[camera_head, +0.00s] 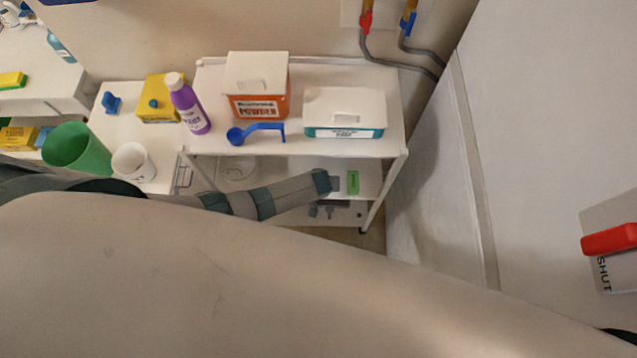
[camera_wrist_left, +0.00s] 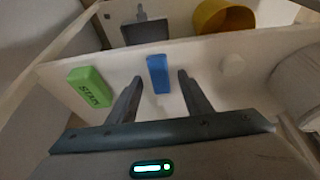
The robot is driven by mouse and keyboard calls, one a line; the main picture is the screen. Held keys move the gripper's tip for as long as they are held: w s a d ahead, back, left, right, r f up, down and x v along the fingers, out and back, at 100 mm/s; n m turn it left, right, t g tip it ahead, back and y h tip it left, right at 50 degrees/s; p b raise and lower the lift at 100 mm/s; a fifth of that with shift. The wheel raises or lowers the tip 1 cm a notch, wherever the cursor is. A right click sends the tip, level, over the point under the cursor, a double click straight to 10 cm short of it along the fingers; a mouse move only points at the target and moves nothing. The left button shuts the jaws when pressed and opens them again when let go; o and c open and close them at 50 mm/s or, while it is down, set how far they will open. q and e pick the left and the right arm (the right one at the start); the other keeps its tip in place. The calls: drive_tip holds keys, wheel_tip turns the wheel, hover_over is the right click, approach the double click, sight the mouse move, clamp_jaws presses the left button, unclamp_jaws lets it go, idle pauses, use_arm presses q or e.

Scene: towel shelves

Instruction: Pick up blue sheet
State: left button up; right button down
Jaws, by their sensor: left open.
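A small flat blue piece (camera_wrist_left: 158,74), which looks like the blue sheet, lies on a white shelf in the left wrist view. My left gripper (camera_wrist_left: 159,79) is open, with one finger on each side of the blue piece in the picture. The fingers look short of it, and I cannot tell the exact gap. In the head view my left arm reaches from the left to the lower shelf of a white cart, with the gripper end (camera_head: 322,182) over it. The blue piece is hidden there. My right gripper is not in view.
A green block (camera_wrist_left: 90,87) lies left of the blue piece; it also shows in the head view (camera_head: 352,182). A yellow round container (camera_wrist_left: 224,16) is farther off. The cart's top shelf (camera_head: 300,147) holds two powder boxes, a purple bottle and a blue scoop.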

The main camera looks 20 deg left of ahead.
use_arm(q)
drive_tip(key=shift+w+f, duration=0.15)
drive_tip(key=shift+f, duration=0.1)
idle(0.3)
drive_tip(key=c, duration=1.1)
